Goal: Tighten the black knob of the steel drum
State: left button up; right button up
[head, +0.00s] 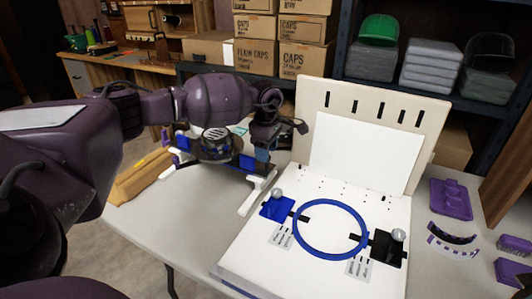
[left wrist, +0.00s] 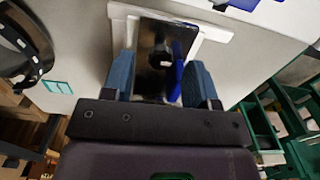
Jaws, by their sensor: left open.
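The black knob (left wrist: 161,58) shows in the left wrist view, standing out from a dark plate (left wrist: 152,30) in a white frame (left wrist: 118,22). My left gripper (left wrist: 161,84) is open, with one blue finger on each side of the knob; I cannot tell whether they touch it. In the head view my left gripper (head: 263,150) points down at the right end of the white-legged stand (head: 258,190) and hides the knob. A dark, round body with a pale slotted top (head: 215,143), likely the steel drum, sits between the stand's ends. My right gripper is not in view.
A white board (head: 240,265) with a blue ring (head: 297,232), a blue block and a black block fills the table's right part. Its upright panel (head: 425,115) stands behind. Purple parts (head: 452,198) lie far right.

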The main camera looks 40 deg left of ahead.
pick_arm(q)
notch_tip(320, 180, up, 10)
jog(key=p, duration=0.1)
jog(key=shift+f, duration=0.25)
dwell(0.4)
